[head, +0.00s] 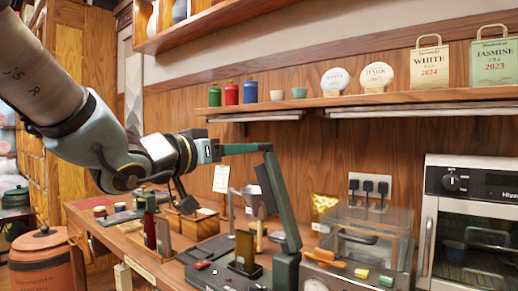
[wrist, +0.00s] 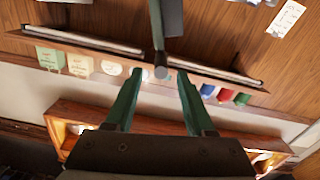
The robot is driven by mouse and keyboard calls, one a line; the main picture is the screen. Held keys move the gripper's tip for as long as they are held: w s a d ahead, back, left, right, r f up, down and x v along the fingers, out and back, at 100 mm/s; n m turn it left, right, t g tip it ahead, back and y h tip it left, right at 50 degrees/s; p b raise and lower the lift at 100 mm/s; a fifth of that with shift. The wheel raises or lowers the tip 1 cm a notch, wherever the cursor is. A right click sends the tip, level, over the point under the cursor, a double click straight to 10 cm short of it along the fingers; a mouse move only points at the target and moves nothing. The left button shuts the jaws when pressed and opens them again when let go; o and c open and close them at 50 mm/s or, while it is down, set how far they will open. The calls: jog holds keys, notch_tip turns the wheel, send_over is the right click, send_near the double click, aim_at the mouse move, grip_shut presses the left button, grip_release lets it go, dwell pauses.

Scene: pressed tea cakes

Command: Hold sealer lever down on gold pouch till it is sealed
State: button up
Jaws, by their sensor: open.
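The sealer's long green lever (head: 281,200) stands raised and steep above its dark base (head: 286,270). My gripper (head: 268,148) is at the lever's upper end, its fingers reaching across from the left. In the wrist view the lever's rounded end (wrist: 161,72) shows between the tips of my open gripper (wrist: 167,75), with a gap on each side. A brownish-gold upright piece (head: 244,245) stands by the sealer bed; I cannot tell if it is a pouch. A bright gold pouch (head: 322,205) stands farther back by the wall.
A clear-lidded machine (head: 372,240) and a steel oven (head: 470,225) stand on the right. A wall shelf (head: 380,100) with canisters and bags runs behind the lever's top. Small boxes and tools crowd the counter on the left.

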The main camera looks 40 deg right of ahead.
jog(key=p+x, duration=0.1)
jog(key=x, duration=0.6)
jog(key=shift+w+d, duration=0.15)
jog(key=shift+d, duration=0.2)
grip_shut()
dwell(1.0)
